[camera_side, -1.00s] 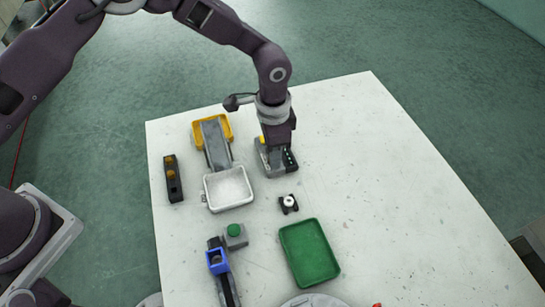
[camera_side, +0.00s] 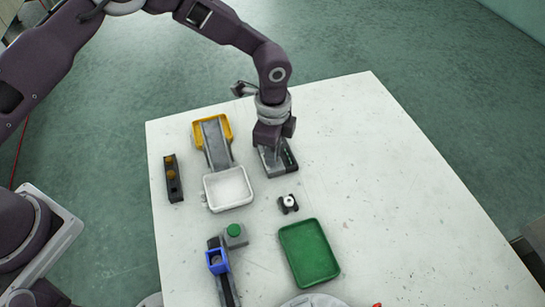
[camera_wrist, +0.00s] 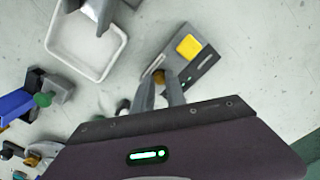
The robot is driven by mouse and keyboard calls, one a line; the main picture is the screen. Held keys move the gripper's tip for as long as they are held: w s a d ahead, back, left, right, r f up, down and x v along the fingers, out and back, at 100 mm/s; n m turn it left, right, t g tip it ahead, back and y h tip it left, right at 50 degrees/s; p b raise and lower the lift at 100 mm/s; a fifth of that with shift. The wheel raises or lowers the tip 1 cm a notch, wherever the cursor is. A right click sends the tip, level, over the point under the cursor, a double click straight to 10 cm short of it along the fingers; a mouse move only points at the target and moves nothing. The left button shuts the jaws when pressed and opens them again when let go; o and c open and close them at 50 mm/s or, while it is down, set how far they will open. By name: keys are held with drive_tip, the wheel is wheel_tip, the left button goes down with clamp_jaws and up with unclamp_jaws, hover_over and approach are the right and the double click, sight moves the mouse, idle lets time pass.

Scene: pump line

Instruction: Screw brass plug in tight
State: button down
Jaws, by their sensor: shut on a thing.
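The brass plug (camera_wrist: 158,76) shows as a small gold piece between my fingertips in the wrist view. My gripper (camera_wrist: 159,80) is shut on it, at the near end of a grey station (camera_wrist: 185,60). The station has a yellow square pad and a dark strip with a green light. In the side view the station (camera_side: 282,168) stands right of centre under my wrist, which hides the plug. I cannot see the plug's thread or how deep it sits.
A dark rack (camera_side: 173,185) with two brass-coloured pieces stands at the left. A white tray (camera_side: 228,204) stands beside the station, with a yellow tray (camera_side: 227,122) behind. A small black-and-white part (camera_side: 288,203), a green tray (camera_side: 309,252) and a blue-topped device (camera_side: 217,262) are nearer. The table's right side is clear.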

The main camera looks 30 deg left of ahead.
drive_tip(key=m, duration=0.7)
drive_tip(key=shift+m, duration=0.3)
drive_tip(key=m, duration=0.7)
